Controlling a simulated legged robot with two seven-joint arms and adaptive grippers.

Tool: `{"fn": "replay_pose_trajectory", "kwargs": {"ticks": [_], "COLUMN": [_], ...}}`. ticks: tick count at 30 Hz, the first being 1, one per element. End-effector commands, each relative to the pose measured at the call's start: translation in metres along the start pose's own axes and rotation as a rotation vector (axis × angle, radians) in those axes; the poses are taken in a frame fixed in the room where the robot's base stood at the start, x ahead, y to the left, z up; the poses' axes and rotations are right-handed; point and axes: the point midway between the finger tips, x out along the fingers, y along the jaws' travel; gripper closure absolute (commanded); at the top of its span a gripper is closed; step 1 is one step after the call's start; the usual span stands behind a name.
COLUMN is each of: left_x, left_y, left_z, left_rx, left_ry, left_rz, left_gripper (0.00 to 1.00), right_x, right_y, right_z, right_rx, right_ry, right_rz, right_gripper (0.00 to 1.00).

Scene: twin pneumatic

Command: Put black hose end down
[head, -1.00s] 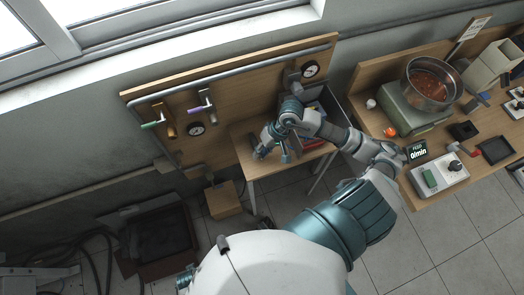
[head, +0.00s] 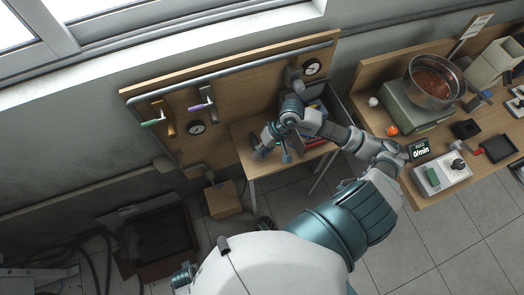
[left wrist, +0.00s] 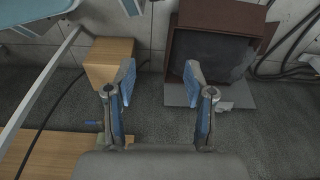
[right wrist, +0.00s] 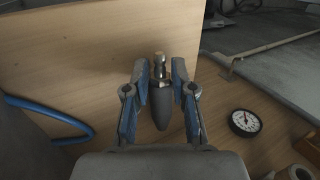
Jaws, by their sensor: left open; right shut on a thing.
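The black hose end (right wrist: 162,106), dark with a shiny metal tip, sits between the fingers of my right gripper (right wrist: 161,72) in the right wrist view. The right gripper is shut on it, with the tip facing away toward a wooden board. In the head view the right gripper (head: 272,148) is over the small wooden table (head: 242,132); the hose end is too small to make out there. My left gripper (left wrist: 157,80) is open and empty in the left wrist view, above the floor area with a wooden box and a brown tray.
A wooden panel (head: 235,85) with a pipe, valves and gauges stands behind the table. A blue hose (right wrist: 45,118) curves at the left of the right wrist view. A wooden box (left wrist: 108,62) and brown tray (left wrist: 188,50) are low down. A bench at right holds a metal bowl (head: 433,80).

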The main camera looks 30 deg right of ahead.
Motion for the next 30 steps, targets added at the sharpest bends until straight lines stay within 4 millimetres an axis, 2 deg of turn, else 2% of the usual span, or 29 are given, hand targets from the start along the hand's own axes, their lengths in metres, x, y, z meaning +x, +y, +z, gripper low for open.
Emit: {"fn": "replay_pose_trajectory", "kwargs": {"ticks": [16,17,19,20,30], "left_x": [-0.013,-0.013,-0.013,-0.013,-0.011], "left_y": [0.001,0.001,0.001,0.0,-0.001], "left_z": [-0.002,-0.001,-0.001,-0.001,-0.003], "left_rx": [-0.002,-0.002,-0.002,-0.001,-0.001], "left_ry": [-0.001,-0.002,-0.003,-0.003,0.002], "left_rz": [0.001,0.001,0.001,0.001,-0.001], "left_gripper": [0.46,0.46,0.46,0.46,0.46], "right_x": [0.003,0.004,0.004,0.004,0.003], "right_y": [0.004,0.004,0.004,0.004,0.004], "right_z": [-0.001,-0.001,-0.001,0.0,0.0], "right_rx": [0.001,0.002,0.002,0.002,0.001], "right_ry": [-0.001,-0.002,-0.003,-0.003,-0.002], "right_rz": [0.001,0.002,0.002,0.002,0.0], "right_gripper": [1.0,0.7,0.53,0.5,0.5]}}
